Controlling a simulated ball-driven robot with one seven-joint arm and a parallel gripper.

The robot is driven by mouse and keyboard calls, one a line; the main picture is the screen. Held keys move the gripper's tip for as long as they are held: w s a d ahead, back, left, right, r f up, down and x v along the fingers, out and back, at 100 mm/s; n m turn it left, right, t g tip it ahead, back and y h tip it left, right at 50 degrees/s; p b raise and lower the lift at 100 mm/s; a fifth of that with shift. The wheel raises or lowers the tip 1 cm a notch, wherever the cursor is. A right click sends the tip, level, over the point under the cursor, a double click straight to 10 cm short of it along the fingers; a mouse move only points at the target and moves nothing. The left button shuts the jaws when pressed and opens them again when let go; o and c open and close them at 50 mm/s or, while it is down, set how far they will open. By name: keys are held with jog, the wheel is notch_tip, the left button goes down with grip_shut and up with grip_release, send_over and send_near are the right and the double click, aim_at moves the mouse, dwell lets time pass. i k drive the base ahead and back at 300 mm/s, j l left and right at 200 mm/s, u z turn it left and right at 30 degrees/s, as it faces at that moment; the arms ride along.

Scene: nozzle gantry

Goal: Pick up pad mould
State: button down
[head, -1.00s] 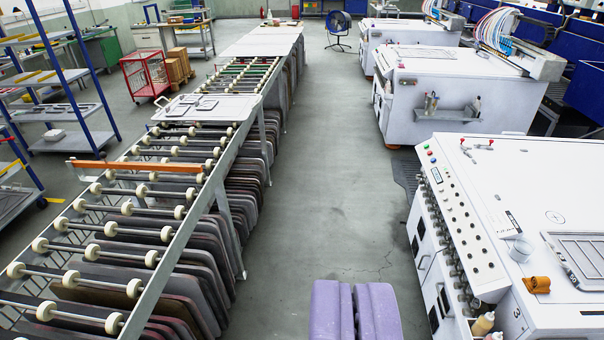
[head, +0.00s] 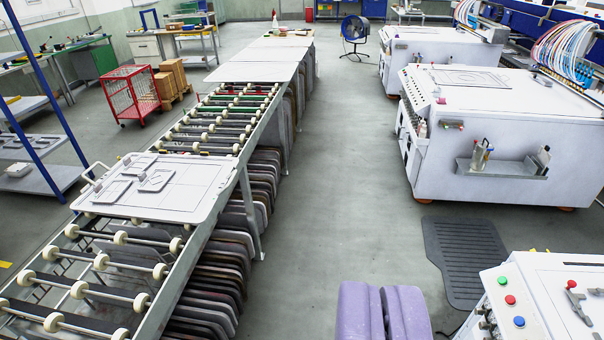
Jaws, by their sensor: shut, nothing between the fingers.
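A light grey flat plate (head: 203,177) with a handle at its left end and several raised square outlines lies on the roller conveyor (head: 160,271) at the left. It looks like the pad mould, though I cannot be certain. Another flat framed plate (head: 468,78) lies on top of a white machine at the upper right. My gripper (head: 382,300) shows as purple fingers at the bottom edge, right of the conveyor and well apart from both plates. It is shut and empty.
White machines (head: 540,110) line the right side, and a control panel with buttons (head: 520,310) is close at lower right. A black floor mat (head: 461,258) lies between them. Grey floor (head: 320,200) runs clear down the middle. A red cage trolley (head: 128,92) stands at the far left.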

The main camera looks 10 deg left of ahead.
aim_at(156, 180)
jog(key=i, duration=1.4)
jog(key=i+u, duration=0.1)
jog(key=i, duration=1.25)
jog(key=i+u, duration=0.35)
jog(key=i+l+u, duration=0.1)
jog(key=i+u, duration=0.25)
jog(key=i, duration=0.15)
jog(key=i+l+u, duration=0.2)
jog(key=i+u, duration=0.15)
jog(key=i+l+u, duration=0.3)
jog(key=i+j+u, duration=0.2)
jog(key=i+j, duration=0.2)
jog(key=j, duration=0.2)
